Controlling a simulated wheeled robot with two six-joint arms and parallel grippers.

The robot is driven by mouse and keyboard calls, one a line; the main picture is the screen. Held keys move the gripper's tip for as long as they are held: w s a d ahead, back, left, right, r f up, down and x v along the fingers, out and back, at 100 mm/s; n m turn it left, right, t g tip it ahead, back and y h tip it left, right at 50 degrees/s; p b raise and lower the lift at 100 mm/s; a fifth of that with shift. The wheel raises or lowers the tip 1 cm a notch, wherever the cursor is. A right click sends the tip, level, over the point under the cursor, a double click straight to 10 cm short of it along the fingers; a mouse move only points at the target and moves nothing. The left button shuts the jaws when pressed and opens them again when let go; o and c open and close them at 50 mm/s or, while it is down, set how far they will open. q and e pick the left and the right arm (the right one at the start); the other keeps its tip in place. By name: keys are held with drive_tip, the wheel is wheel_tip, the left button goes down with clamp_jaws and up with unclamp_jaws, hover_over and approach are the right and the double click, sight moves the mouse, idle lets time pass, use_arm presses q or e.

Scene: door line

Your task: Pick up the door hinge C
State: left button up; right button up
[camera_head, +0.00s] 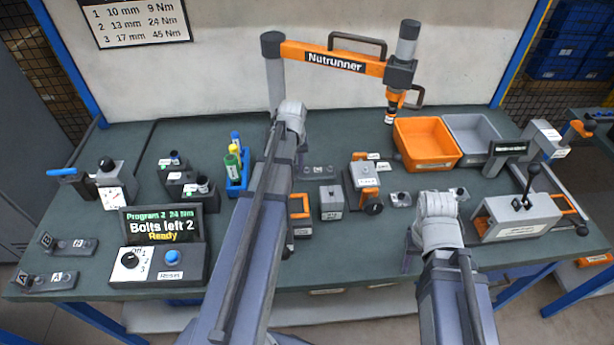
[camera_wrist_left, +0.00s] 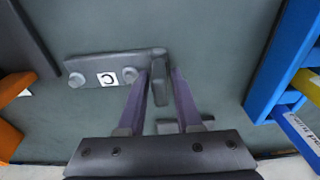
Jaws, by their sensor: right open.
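Door hinge C is a grey metal part on the green bench top. In the left wrist view its flat leaf (camera_wrist_left: 105,68), with a white C label and two round studs, lies left of my fingers. Its raised end part shows between the fingertips of my left gripper (camera_wrist_left: 167,70). I cannot tell whether the fingers press on it. In the head view the hinge (camera_head: 318,170) is just right of my left arm, which hides the left gripper's fingers. My right gripper (camera_head: 410,243) is open, low over the front right of the bench, partly hidden by its own wrist.
A blue holder (camera_head: 236,184) with bottles stands left of my left arm. A grey-orange fixture (camera_head: 363,180) is right of the hinge. An orange bin (camera_head: 425,145) and the nutrunner arm (camera_head: 335,60) are behind. Hinges A and B (camera_head: 68,245) lie at the far left.

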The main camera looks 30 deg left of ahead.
use_arm(q)
clamp_jaws()
idle(1.4)
